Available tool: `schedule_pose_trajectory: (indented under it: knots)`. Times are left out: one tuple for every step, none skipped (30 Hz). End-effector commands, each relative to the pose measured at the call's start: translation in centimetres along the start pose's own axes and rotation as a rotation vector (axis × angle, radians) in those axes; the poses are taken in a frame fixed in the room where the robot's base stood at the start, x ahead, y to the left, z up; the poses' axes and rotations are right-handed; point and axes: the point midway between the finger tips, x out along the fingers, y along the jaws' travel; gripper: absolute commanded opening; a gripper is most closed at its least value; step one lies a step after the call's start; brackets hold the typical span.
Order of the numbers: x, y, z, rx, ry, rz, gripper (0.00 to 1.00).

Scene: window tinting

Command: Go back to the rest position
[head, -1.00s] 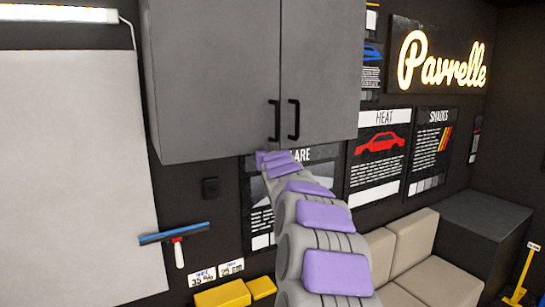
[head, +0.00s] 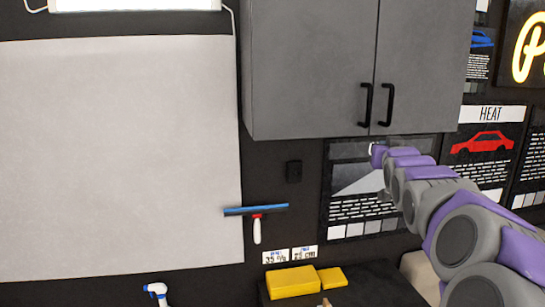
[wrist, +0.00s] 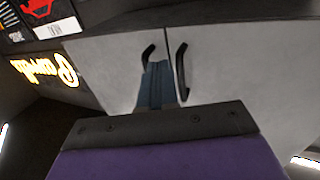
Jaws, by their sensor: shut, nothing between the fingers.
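My gripper (head: 377,156) is at the end of my purple and grey arm, just below the grey wall cabinet (head: 310,70) in the head view. In the wrist view its blue-grey fingers (wrist: 157,84) are together, with nothing between them. They point up toward the cabinet's two black handles, overlapping the lower part of the left handle (wrist: 149,55) in the picture. The right handle (wrist: 181,72) is beside them. I cannot tell how far the fingers are from the doors. Both cabinet doors are shut.
A blue squeegee (head: 256,211) hangs on the dark wall. Yellow blocks (head: 292,281) lie on a dark surface below. A spray bottle (head: 157,292) shows at the bottom left. A large pale sheet (head: 120,160) covers the left wall. Posters (head: 488,155) hang at right.

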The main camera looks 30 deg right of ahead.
Motion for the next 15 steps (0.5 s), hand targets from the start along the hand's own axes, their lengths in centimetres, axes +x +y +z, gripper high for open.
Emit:
schedule_pose_trajectory:
  knots:
    - [0.0,0.0,0.0,0.0,0.0,0.0,0.0]
    - [-0.1,0.0,-0.1,0.0,0.001,0.0,0.0]
    - [-0.1,0.0,-0.1,0.0,0.001,0.0,0.0]
    - [-0.1,-0.1,0.0,0.0,-0.001,-0.001,0.0]
    - [-0.1,-0.3,0.2,0.0,-0.004,-0.003,0.0]
    - [-0.2,-0.7,0.6,0.0,-0.014,-0.009,0.0]
    - [-0.3,-1.3,1.1,0.0,-0.025,-0.016,0.0]
    - [-0.5,-1.9,1.7,0.0,-0.04,-0.025,0.0]
    - [-0.8,-3.1,2.8,0.0,-0.066,-0.041,0.0]
    - [-1.1,-4.2,3.8,-0.002,-0.09,-0.056,0.0]
    - [-1.4,-5.4,5.0,-0.004,-0.12,-0.072,0.0]
    - [-2.1,-7.2,6.8,-0.008,-0.164,-0.096,0.0]
    - [-2.6,-8.5,8.2,-0.013,-0.199,-0.115,0.0]
    - [-3.3,-10.0,9.8,-0.019,-0.24,-0.135,0.0]
    - [-4.3,-11.7,11.9,-0.027,-0.293,-0.16,0.0]
